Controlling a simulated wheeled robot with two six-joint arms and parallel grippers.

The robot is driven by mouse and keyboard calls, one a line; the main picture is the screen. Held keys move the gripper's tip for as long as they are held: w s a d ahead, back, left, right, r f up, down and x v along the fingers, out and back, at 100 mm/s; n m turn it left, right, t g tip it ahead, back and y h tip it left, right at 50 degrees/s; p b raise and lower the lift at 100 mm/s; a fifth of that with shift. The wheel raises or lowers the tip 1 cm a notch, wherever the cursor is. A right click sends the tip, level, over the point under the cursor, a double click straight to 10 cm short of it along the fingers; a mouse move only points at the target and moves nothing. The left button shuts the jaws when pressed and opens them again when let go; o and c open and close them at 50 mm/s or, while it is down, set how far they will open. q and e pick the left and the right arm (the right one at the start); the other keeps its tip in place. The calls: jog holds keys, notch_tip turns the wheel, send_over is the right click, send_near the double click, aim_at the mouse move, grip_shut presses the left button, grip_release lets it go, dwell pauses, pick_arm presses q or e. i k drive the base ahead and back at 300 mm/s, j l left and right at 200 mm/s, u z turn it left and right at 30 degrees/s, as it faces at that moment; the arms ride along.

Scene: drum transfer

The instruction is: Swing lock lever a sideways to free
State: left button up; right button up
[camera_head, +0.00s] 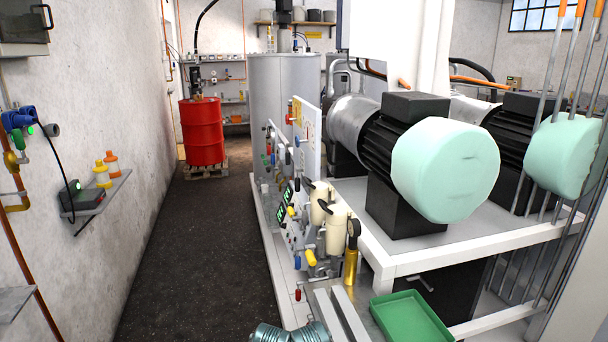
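A red drum (202,132) stands upright on a wooden pallet (203,171) at the far end of the aisle. A dark pump-like fitting (196,82) stands at its top. I cannot make out which part is lock lever a; several small coloured levers and knobs show on the white panels (309,135) in the middle, too small to tell apart. Neither of my grippers is in view.
The dark floor aisle (210,250) is clear. Along its right stand a grey tank (284,85), a valve skid and motors with pale green covers (445,170). A green tray (411,318) lies front right. A wall shelf (98,198) juts out left.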

aim_at(298, 180)
jog(key=i+j+z, duration=0.15)
jog(key=i+j, duration=0.3)
jog(key=j, duration=0.2)
jog(key=i+j, duration=0.1)
jog(key=j, duration=0.3)
jog(key=i+j, duration=0.15)
jog(key=j, duration=0.2)
jog(key=i+j, duration=0.15)
jog(key=j, duration=0.2)
jog(key=i+j+z, duration=0.1)
jog(key=i+j, duration=0.55)
jog(key=i, duration=0.2)
jog(key=i+j+z, duration=0.15)
jog(key=i+j, duration=0.5)
jog(key=i, duration=0.15)
